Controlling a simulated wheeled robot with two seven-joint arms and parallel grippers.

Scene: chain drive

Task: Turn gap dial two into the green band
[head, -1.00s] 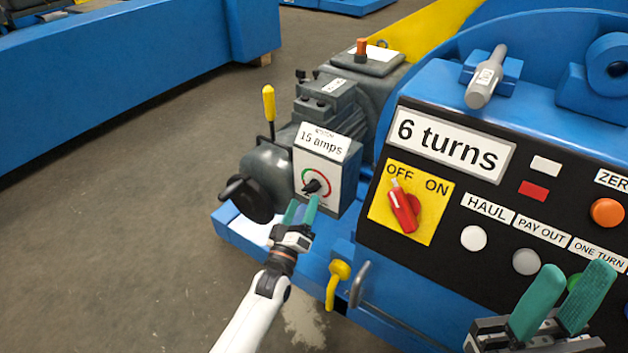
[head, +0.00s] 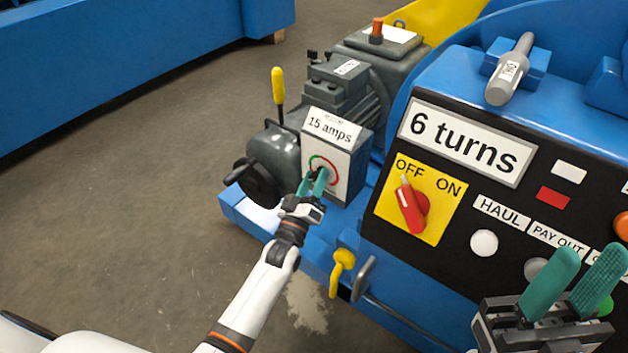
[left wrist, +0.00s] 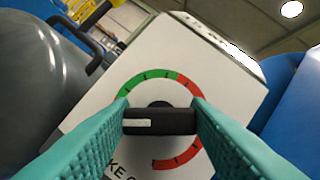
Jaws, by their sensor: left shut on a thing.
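The gap dial (head: 332,170) is on the front of a pale box labelled "15 amps", with a green arc and a red arc around a black knob. In the left wrist view the black knob (left wrist: 160,121) lies level across the picture, its white mark at its left end, near the lower left end of the green band (left wrist: 143,84). My left gripper (head: 313,183) is shut on the knob, with a teal finger at each end. The fingertips hide part of the dial. My right gripper (head: 580,280) is open and empty in front of the control panel.
The black control panel (head: 500,190) with a red switch (head: 411,207) and a "6 turns" sign stands to the right. A yellow hook-like handle (head: 341,270) is below. Open floor lies left.

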